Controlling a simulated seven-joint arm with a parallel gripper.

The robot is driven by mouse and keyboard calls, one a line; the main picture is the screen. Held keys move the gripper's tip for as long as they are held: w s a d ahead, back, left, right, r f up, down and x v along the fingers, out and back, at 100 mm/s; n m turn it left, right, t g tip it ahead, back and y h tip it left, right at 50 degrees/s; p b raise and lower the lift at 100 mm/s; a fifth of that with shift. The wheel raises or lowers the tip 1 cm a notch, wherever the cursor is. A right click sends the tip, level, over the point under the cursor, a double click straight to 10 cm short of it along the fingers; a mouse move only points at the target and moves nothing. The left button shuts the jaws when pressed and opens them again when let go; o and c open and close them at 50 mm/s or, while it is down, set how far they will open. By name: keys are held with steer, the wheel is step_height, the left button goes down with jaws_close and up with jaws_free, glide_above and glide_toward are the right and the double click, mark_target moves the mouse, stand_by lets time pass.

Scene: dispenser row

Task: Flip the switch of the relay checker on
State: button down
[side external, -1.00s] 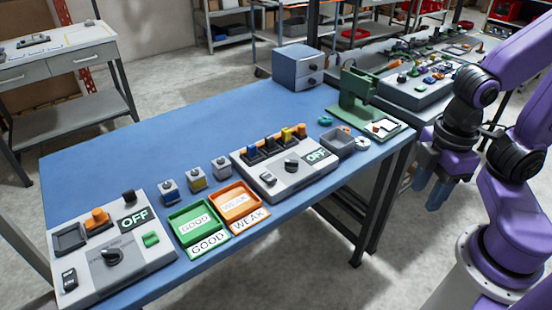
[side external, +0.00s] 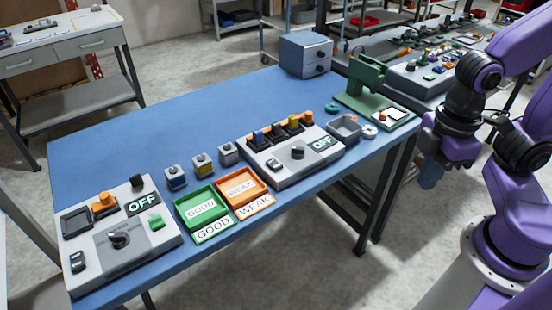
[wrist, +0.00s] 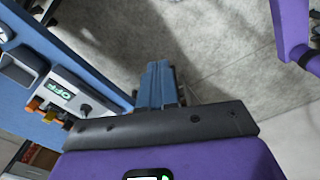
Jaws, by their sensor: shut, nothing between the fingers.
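Two pale grey devices on the blue table each have a lit OFF display; I cannot read which is the relay checker. The left device (side external: 148,252) has a dark round knob (side external: 119,239), a black rocker switch (side external: 77,262), a green button (side external: 156,222) and an orange part. The right device (side external: 284,180) has a dark knob (side external: 298,153), a small rocker switch (side external: 273,166) and a row of dark, yellow and orange parts. My gripper (side external: 431,177) is shut and empty, right of the table and away from both devices. Its blue fingers (wrist: 158,75) point over the floor in the wrist view.
A green tray (side external: 225,212) and an orange tray (side external: 266,189) lie between the devices, with several small blocks behind. A green press (side external: 368,85), a grey bin (side external: 345,129) and a drawer box (side external: 305,54) stand toward the far end. The table's back left is clear.

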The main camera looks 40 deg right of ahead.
steer(key=w+a+r+n, duration=0.1)
steer(key=w+a+r, duration=0.1)
steer(key=w+a, duration=0.45)
steer(key=w+a+r+n, duration=0.1)
steer(key=w+a, duration=0.2)
steer(key=w, duration=0.6)
steer(key=n+g, duration=0.2)
steer(key=n, duration=0.1)
glide_above(279, 166)
steer(key=w, duration=0.2)
steer(key=shift+w+a+f, duration=0.1)
steer(key=shift+w+f, duration=0.1)
steer(key=shift+f, duration=0.05)
steer(key=f, duration=0.4)
steer(key=s+f, duration=0.1)
steer(key=f, duration=0.4)
steer(key=s+f, duration=0.1)
steer(key=f, duration=0.4)
steer(key=shift+s+f, duration=0.15)
steer(key=shift+f, duration=0.05)
